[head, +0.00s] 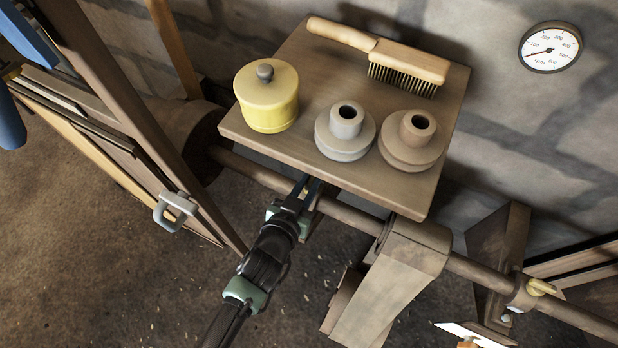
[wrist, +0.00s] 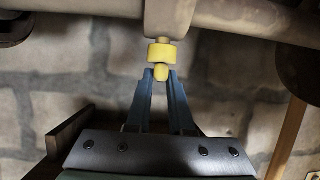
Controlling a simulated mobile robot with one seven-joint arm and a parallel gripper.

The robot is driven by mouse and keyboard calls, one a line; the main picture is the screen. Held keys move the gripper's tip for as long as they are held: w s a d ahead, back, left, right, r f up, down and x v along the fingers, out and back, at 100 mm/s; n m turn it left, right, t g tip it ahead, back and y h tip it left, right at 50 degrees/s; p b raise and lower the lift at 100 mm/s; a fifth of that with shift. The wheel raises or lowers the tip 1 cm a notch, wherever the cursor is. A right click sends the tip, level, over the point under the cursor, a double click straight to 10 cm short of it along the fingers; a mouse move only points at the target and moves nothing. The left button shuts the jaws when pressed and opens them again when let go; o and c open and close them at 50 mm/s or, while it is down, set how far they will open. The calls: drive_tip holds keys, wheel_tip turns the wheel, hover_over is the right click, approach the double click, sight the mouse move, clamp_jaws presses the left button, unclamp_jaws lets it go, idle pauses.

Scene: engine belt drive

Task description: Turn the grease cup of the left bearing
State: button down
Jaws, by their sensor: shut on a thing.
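In the wrist view the yellow grease cup (wrist: 161,54) sits on the end of a grey-brown bearing stem (wrist: 168,18) at the shaft, with a small rounded yellow tip pointing toward me. The blue fingers of my gripper (wrist: 161,74) are shut on that tip, one on each side. In the head view my gripper (head: 307,187) reaches to the shaft (head: 345,212) by the near edge of the wooden shelf. The left bearing's cup is hidden there.
The wooden shelf (head: 300,160) close above carries a yellow lidded pot (head: 267,100), two flanged hubs (head: 345,135) (head: 410,143) and a brush (head: 410,62). Another bearing with a yellow part (head: 540,287) is further right.

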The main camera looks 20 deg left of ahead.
drive_tip(key=shift+w+a+m+h+b, duration=0.1)
drive_tip(key=shift+m+h+b, duration=0.2)
drive_tip(key=shift+m+h, duration=0.4)
drive_tip(key=shift+w+a+m+h+b, duration=0.1)
drive_tip(key=shift+m+h+b, duration=0.15)
drive_tip(key=shift+m+h, duration=0.45)
drive_tip(key=shift+a+m+g+h+b, duration=0.1)
drive_tip(key=shift+m+g+h+b, duration=0.3)
drive_tip(key=shift+m+h+b, duration=0.45)
drive_tip(key=shift+r+h, duration=0.15)
drive_tip(key=shift+h, duration=0.3)
drive_tip(key=c, duration=0.8)
unclamp_jaws()
drive_tip(key=shift+s, duration=0.1)
drive_tip(key=p+v, duration=0.5)
drive_tip(key=v, duration=0.8)
